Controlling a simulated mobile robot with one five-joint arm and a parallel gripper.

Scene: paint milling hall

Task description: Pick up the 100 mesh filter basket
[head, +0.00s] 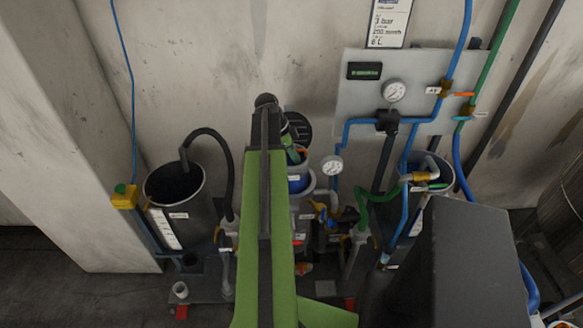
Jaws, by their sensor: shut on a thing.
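My green arm reaches forward up the middle of the view. My gripper (297,155) is at its far end, partly hidden behind the arm, over an open grey filter housing (304,200). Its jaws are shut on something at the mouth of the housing. A blue-rimmed part (298,184), which looks like the filter basket, shows just below the jaws, inside or at the top of the housing. Its mesh label is not readable. A dark slotted round disc, perhaps a lid (299,127), stands behind the gripper.
An open dark vessel (181,218) with a black hose stands left. A pressure gauge (332,166), valves and hoses crowd the right side of the housing. A grey panel (354,100) with a gauge and pipes is on the wall behind. A second vessel (427,168) stands right.

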